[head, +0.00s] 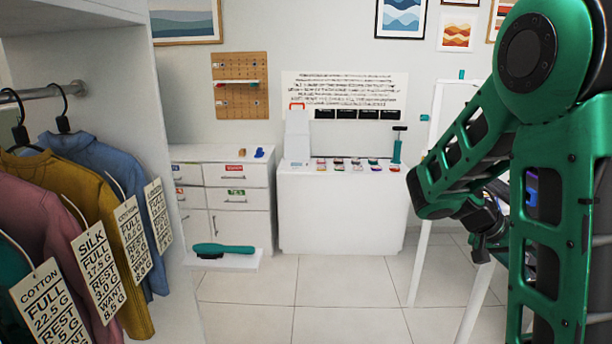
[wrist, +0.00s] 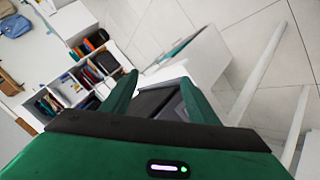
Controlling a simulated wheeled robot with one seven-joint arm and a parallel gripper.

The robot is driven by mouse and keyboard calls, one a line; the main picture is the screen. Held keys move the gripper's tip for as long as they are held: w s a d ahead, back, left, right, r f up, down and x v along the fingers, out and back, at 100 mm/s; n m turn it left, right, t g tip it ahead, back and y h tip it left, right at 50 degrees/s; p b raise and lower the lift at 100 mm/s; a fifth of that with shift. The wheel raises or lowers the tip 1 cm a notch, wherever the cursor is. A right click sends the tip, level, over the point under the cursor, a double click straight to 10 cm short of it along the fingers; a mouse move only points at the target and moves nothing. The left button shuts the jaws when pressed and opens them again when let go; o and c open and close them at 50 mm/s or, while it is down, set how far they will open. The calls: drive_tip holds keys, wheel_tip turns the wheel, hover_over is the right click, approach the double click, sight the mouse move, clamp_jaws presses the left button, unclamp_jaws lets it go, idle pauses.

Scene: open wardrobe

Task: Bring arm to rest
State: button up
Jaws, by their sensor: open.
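My gripper's fingers are mostly hidden there behind the arm. In the wrist view my gripper (wrist: 158,85) shows two green fingers spread apart. A grey and dark shape lies beyond the gap between them, and I see nothing held.
An open wardrobe with tagged garments, such as a mustard one (head: 105,215), stands at left. A green-handled brush (head: 223,248) lies on a low white shelf (head: 245,262). A white cabinet (head: 335,215) stands ahead. White posts (head: 425,220) are near my arm. The tiled floor (head: 345,300) is clear.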

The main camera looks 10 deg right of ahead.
drive_tip(key=s+a+f+n+t+y, duration=0.1)
drive_tip(key=s+a+n+t+y, duration=0.1)
drive_tip(key=s+a+y, duration=0.3)
drive_tip(key=s+a+f+n+t+y, duration=0.1)
drive_tip(key=s+a+n+y, duration=0.3)
drive_tip(key=a, duration=0.9)
drive_tip(key=s, duration=0.3)
drive_tip(key=shift+a+f+t+y, duration=0.15)
drive_tip(key=shift+a+t+y, duration=0.25)
drive_tip(key=shift+w+f, duration=0.25)
drive_tip(key=shift+w, duration=0.4)
